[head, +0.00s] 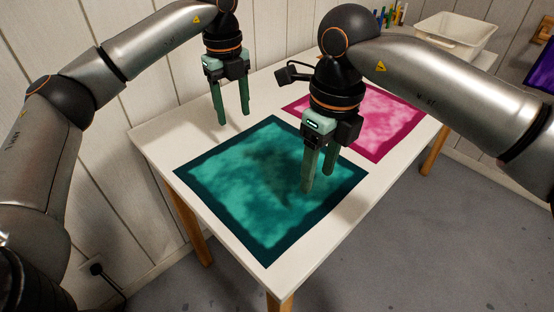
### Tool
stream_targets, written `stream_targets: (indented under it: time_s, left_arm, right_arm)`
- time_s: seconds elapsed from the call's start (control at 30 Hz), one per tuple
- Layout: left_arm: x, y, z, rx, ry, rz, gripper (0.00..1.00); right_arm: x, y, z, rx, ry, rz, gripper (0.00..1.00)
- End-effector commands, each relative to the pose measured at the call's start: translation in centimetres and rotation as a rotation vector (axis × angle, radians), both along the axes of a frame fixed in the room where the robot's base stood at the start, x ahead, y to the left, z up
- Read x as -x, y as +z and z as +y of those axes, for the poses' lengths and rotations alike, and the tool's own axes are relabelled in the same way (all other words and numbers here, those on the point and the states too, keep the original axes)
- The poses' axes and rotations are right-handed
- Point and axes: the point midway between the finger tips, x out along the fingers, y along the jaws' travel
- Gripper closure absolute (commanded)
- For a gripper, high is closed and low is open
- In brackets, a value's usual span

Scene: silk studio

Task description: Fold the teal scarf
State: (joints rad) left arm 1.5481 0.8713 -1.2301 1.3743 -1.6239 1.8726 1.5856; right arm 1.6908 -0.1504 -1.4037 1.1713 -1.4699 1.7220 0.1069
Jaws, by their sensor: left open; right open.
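The teal scarf (240,205) lies flat and spread out on the white table, with a darker teal border around a mottled lighter middle. My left gripper (234,118) is open and empty, above the table beyond the scarf's far left edge. My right gripper (317,182) is open, with its fingers pointing down over the right part of the scarf. Its fingers hide a little of the scarf, and I cannot tell whether the tips touch it. No fold shows in the scarf.
A pink scarf (383,125) lies flat behind the teal one, partly hidden by my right arm. A white bin (455,35) and several small coloured bottles (391,16) stand at the table's far end. The white table (160,139) is bare at its left corner. A panelled wall runs behind it.

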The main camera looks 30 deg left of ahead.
Motion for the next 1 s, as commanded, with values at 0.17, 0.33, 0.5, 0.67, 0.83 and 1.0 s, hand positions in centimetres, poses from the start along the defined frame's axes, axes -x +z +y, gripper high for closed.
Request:
stream_targets:
  time_s: [0.17,0.33,0.5,0.67,0.83,1.0]
  left_arm:
    - [0.2,-0.5,1.2,-0.033,0.03,0.001,0.43]
    - [0.2,-3.0,1.2,-0.032,0.028,0.003,0.43]
    - [0.2,-5.6,1.1,-0.031,0.028,0.002,0.43]
    - [0.2,-7.2,1.1,-0.031,0.028,0.001,0.43]
    - [0.2,-7.8,1.1,-0.03,0.027,-0.001,0.43]
    - [0.2,-7.8,1.1,-0.029,0.027,-0.002,0.43]
  right_arm:
    - [-0.5,-0.8,-0.5,0.047,-0.003,-0.042,0.43]
    - [-0.5,-3.2,-0.5,0.046,-0.002,-0.039,0.43]
    - [-0.4,-5.8,-0.5,0.045,-0.002,-0.037,0.43]
    - [-0.5,-7.4,-0.5,0.042,-0.003,-0.039,0.43]
    - [-0.5,-8.0,-0.5,0.043,-0.003,-0.04,0.43]
    - [-0.5,-8.0,-0.5,0.043,-0.003,-0.04,0.43]
